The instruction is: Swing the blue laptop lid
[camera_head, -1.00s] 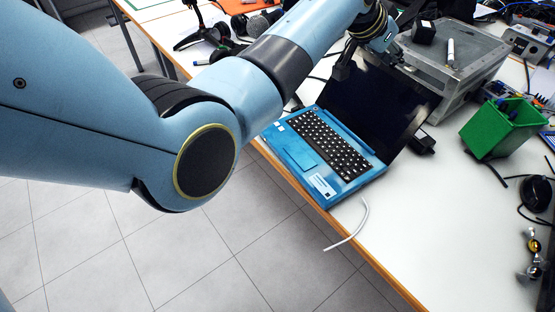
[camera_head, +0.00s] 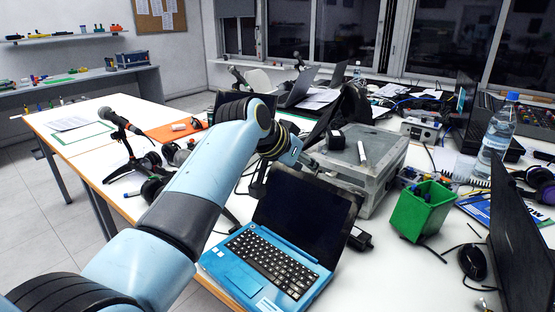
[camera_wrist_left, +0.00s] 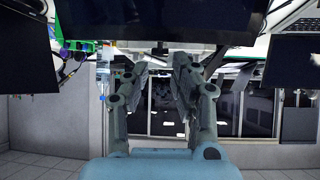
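The blue laptop (camera_head: 262,268) stands open on the white table near its front edge. Its lid (camera_head: 307,212) is raised, with the dark screen facing my head camera. My left arm reaches in from the left, and its wrist is above the lid's top left corner. A dark panel (camera_wrist_left: 150,22) fills the top of that view, close beyond the fingertips. My right gripper is not in view.
A grey metal case (camera_head: 372,175) stands close behind the lid, with a green bin (camera_head: 421,210) to the right. A bottle (camera_head: 497,132) and a dark laptop (camera_head: 520,245) are farther right.

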